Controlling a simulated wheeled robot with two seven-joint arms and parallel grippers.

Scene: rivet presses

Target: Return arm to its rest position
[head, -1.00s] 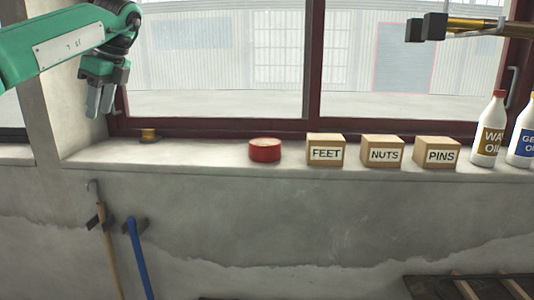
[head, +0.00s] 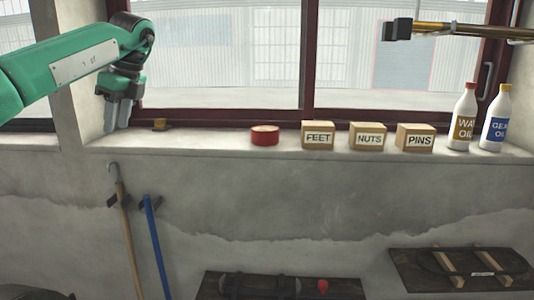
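My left arm is green and comes in from the left in the head view. Its grey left gripper (head: 118,128) hangs with the fingers pointing down, in front of the left end of the window sill. The two fingers look close together, and I cannot tell whether there is a gap between them. Nothing shows held in them. My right gripper does not show clearly anywhere in the view.
A brass rod (head: 450,28) with a black end block juts in top right. Long-handled tools hang below.

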